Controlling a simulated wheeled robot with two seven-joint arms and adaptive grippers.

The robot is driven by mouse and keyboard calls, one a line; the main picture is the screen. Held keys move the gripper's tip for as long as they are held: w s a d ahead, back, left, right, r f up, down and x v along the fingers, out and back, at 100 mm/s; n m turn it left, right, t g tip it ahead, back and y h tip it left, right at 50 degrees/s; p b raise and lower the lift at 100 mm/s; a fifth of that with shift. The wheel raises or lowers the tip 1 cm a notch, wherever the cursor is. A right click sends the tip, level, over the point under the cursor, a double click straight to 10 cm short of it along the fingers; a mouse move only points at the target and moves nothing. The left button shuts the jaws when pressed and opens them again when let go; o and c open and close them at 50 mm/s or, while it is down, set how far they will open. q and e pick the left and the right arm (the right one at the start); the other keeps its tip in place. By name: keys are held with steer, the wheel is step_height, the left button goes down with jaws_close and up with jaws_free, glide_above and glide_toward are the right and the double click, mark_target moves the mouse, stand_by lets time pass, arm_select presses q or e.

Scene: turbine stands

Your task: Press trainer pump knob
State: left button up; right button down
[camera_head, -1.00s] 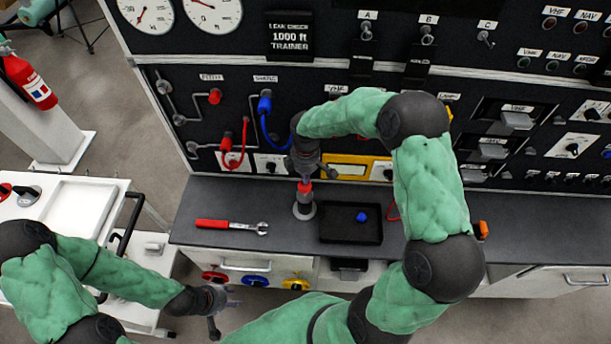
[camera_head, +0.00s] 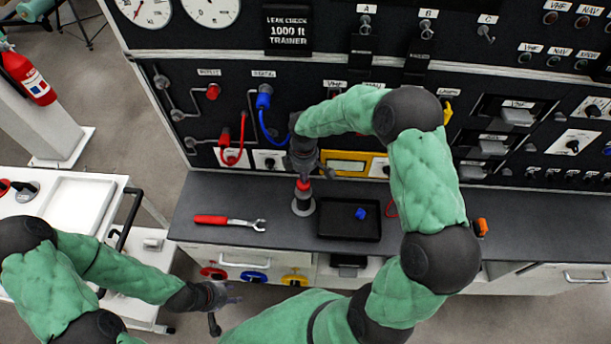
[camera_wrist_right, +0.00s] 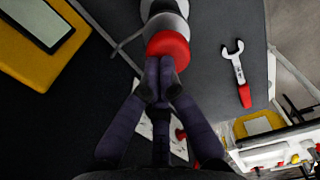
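The trainer pump knob (camera_head: 303,185) is a red cap on an upright grey post on the dark bench. My right gripper (camera_head: 303,175) points down over it from the labelled panel side. In the right wrist view the red knob (camera_wrist_right: 168,45) is just beyond the fingertips (camera_wrist_right: 162,80), which are together with nothing between them. The fingertips appear to be at or touching the knob's top; exact contact is hard to tell. My left gripper (camera_head: 218,297) hangs low at the left, in front of the bench and away from the knob; its fingers are too small to judge.
A red-handled wrench (camera_head: 230,221) lies left of the post. A black tray (camera_head: 335,228) with a blue piece (camera_head: 360,213) is to its right. A white cart (camera_head: 80,205) is at the left.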

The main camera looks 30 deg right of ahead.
step_height(320, 180, up, 4)
steer(key=shift+d+f+p, duration=0.1)
steer(key=shift+p, duration=0.5)
step_height(320, 180, up, 8)
steer(key=shift+r+p, duration=0.25)
steer(key=shift+p, duration=0.1)
stand_by(0.7)
steer(key=r+b, duration=0.1)
steer(key=b, duration=0.2)
steer(key=r+b, duration=0.1)
steer(key=b, duration=0.2)
steer(key=r+b, duration=0.1)
steer(key=b, duration=0.2)
steer(key=shift+w+a+r, duration=0.15)
steer(key=shift+a+r, duration=0.1)
steer(key=shift+f, duration=0.15)
